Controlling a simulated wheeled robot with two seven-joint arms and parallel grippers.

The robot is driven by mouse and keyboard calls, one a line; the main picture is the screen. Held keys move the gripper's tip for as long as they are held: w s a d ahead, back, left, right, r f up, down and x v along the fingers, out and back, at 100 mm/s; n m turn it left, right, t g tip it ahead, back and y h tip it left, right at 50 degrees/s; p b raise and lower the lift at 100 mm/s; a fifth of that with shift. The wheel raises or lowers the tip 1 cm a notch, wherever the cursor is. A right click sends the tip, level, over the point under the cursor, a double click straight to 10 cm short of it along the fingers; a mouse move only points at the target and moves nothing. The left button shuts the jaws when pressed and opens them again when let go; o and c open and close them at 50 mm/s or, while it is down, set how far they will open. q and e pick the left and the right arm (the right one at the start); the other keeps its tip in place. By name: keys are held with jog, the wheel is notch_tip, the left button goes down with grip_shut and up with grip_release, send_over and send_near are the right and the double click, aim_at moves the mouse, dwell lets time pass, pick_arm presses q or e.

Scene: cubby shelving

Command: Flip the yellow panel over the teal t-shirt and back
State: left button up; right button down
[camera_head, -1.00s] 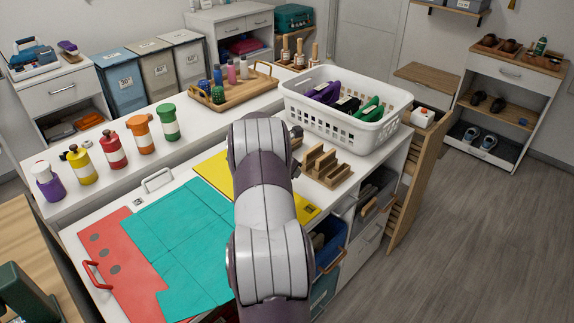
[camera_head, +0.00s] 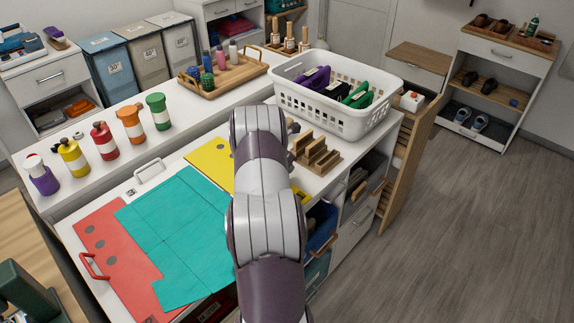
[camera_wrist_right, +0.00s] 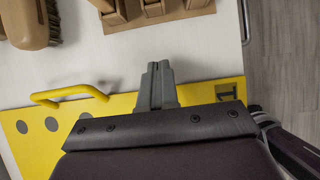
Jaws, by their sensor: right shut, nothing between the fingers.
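The teal t-shirt (camera_head: 175,235) lies flat and spread out, partly over the red panel (camera_head: 105,240) on its left. The yellow panel (camera_head: 208,160) lies flat to the right of the shirt, much of it hidden by my right arm. In the right wrist view the yellow panel (camera_wrist_right: 40,150) shows dark round spots and a yellow bar handle (camera_wrist_right: 70,94) at its edge. My right gripper (camera_wrist_right: 160,70) is shut and empty, over the panel's edge to the right of the handle and apart from it. My right arm hides that gripper in the head view. My left gripper is out of view.
A wooden slotted block (camera_head: 316,154) stands just beyond the yellow panel. A brush (camera_wrist_right: 32,22) lies near it. A white basket (camera_head: 340,108) stands behind on the counter. Several coloured bottles (camera_head: 105,141) line the raised ledge. The floor at right is clear.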

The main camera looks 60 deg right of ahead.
jog(key=shift+r, duration=0.1)
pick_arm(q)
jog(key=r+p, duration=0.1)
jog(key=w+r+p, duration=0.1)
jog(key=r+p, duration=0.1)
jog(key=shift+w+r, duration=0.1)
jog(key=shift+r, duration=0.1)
pick_arm(e)
jog(key=s+d+r, duration=0.1)
jog(key=d+r, duration=0.5)
jog(key=r, duration=0.5)
jog(key=shift+s+d, duration=0.25)
jog(key=shift+d, duration=0.15)
